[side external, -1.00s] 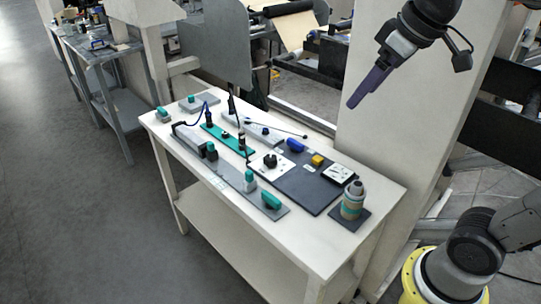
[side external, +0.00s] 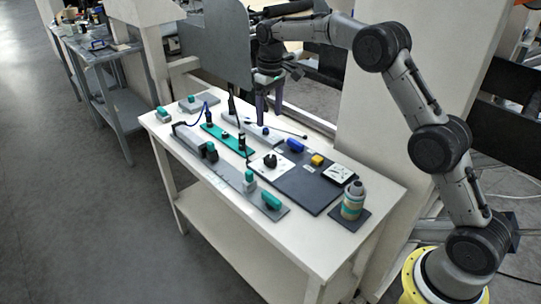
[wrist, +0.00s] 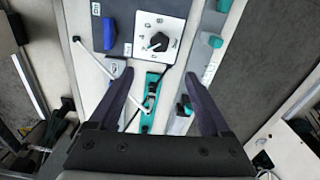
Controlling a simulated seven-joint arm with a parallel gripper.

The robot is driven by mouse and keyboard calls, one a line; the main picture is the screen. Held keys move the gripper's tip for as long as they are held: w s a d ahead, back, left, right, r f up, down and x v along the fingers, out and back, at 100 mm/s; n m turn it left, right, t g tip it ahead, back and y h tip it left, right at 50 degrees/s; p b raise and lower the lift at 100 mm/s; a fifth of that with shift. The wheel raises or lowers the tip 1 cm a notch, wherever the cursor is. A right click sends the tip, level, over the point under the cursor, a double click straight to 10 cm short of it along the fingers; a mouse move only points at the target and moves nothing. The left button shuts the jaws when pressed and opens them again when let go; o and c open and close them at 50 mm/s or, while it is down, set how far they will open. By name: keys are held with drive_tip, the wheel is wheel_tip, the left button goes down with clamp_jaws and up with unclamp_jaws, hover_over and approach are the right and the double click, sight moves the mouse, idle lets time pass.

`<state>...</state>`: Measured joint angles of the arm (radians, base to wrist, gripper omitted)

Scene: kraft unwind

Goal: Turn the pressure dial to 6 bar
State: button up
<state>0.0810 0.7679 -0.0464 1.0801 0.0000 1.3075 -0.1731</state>
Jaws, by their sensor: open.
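The pressure dial appears to be the black knob (side external: 270,160) on a white square plate, on the dark panel. In the wrist view the knob (wrist: 158,42) lies ahead of the fingertips, ringed by small printed marks. A light pointer line on it slants toward the lower left; the values are too small to read. My gripper (side external: 270,112) points down above the far side of the table, behind the dial and apart from it. In the wrist view my gripper (wrist: 159,75) has its two dark purple fingers wide apart, with nothing held between them.
The dark panel (side external: 315,192) also carries a blue handle (side external: 295,145), a yellow knob (side external: 318,160) and a white gauge (side external: 339,173). A green strip (side external: 226,139) with upright plugs and a cable stands left. A banded bottle (side external: 353,199) stands at the right corner.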

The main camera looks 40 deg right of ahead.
sight(270, 158)
wheel_tip(270, 158, down, 16)
drive_tip(key=shift+s+d+r, duration=0.1)
drive_tip(key=shift+r, duration=0.1)
idle(0.4)
clamp_jaws()
idle(0.3)
